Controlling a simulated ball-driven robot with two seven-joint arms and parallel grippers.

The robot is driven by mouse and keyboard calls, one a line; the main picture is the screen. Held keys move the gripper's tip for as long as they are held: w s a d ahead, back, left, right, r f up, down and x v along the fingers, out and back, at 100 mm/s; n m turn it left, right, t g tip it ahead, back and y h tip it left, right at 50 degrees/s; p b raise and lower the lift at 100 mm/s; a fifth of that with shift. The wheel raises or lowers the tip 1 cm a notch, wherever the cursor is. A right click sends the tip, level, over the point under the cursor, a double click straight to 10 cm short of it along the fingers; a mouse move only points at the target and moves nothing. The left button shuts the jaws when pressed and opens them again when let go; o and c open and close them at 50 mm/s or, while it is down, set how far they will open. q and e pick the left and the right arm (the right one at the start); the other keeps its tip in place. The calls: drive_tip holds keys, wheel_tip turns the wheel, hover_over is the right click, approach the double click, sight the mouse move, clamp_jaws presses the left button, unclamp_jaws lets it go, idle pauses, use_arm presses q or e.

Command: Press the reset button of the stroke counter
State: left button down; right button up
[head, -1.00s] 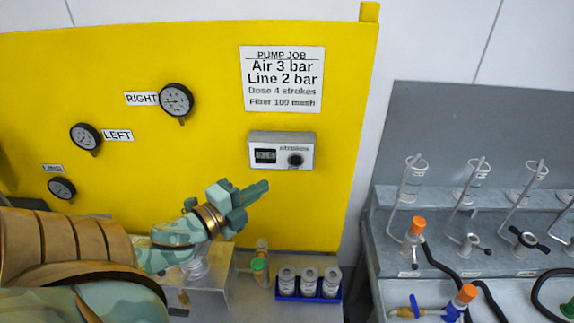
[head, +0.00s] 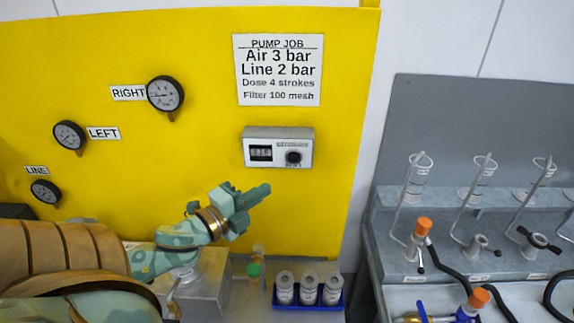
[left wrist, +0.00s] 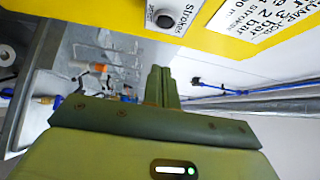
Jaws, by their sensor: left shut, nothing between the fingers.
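The stroke counter (head: 278,148) is a grey-white box on the yellow panel, with a small dark display (head: 261,153) and a round black reset button (head: 293,157) at its right. The digits are too small to read surely. The counter and its button (left wrist: 164,20) also show at the top of the left wrist view. My left gripper (head: 262,192) is shut and empty, below and to the left of the button, apart from it. Its closed fingers (left wrist: 162,88) also show in the left wrist view. My right gripper is not in view.
Three gauges, one labelled RIGHT (head: 165,94), are on the yellow panel (head: 205,50) at left. A PUMP JOB sign (head: 279,70) hangs above the counter. A blue rack (head: 309,300) of vials stands below. A grey bench (head: 450,260) with glassware is at right.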

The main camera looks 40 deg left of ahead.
use_arm(q)
drive_tip(key=p, duration=0.2)
approach(303, 156)
drive_tip(key=w+d, duration=0.2)
drive_tip(key=d, duration=0.1)
drive_tip(key=shift+w+a, duration=1.2)
drive_tip(key=shift+a, duration=0.1)
